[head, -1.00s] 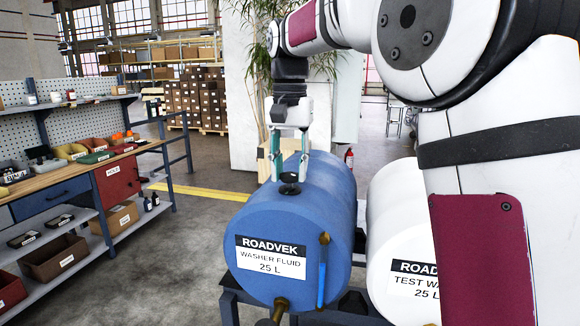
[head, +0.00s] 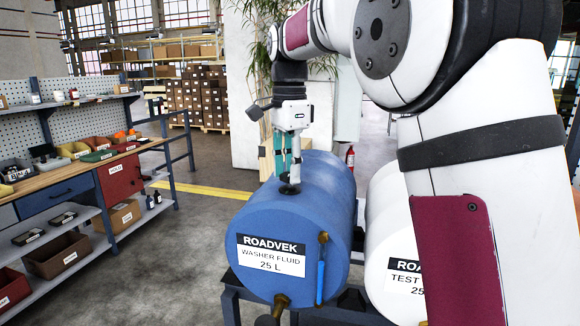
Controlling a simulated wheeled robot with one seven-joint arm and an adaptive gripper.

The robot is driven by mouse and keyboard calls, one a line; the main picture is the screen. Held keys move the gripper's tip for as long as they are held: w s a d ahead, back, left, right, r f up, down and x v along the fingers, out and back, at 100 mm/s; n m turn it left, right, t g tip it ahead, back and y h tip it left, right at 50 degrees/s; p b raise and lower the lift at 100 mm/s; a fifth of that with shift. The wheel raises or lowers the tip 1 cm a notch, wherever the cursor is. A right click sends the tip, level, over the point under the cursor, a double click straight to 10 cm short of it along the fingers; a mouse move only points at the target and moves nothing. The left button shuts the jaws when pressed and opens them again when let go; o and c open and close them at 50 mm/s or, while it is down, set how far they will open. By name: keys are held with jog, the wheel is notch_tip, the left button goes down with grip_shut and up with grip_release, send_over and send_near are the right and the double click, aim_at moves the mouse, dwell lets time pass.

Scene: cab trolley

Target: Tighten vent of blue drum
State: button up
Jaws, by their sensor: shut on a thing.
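The blue drum (head: 265,222) lies on its side on a dark stand, its labelled round end facing me. The label (head: 268,253) reads ROADVEK WASHER FLUID 25 L. The black vent (head: 289,190) sits on top of the drum, towards its near end. My gripper (head: 289,180) points straight down from above and is shut on the vent. From this side its fingers line up one behind the other, so their far contact with the vent is hidden. A brass tap (head: 280,302) is at the bottom of the drum's end, and a blue sight tube with a brass top is at its right.
A white drum (head: 394,240) labelled TEST WA... lies close on the right, partly hidden by my arm. A workbench (head: 80,180) with bins stands at the left. The floor between bench and drums is clear. A plant stands behind my gripper.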

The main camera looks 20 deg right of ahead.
jog(key=shift+m, duration=0.7)
jog(key=o, duration=1.1)
jog(key=shift+o, duration=0.2)
notch_tip(320, 180, up, 12)
jog(key=shift+s, duration=0.1)
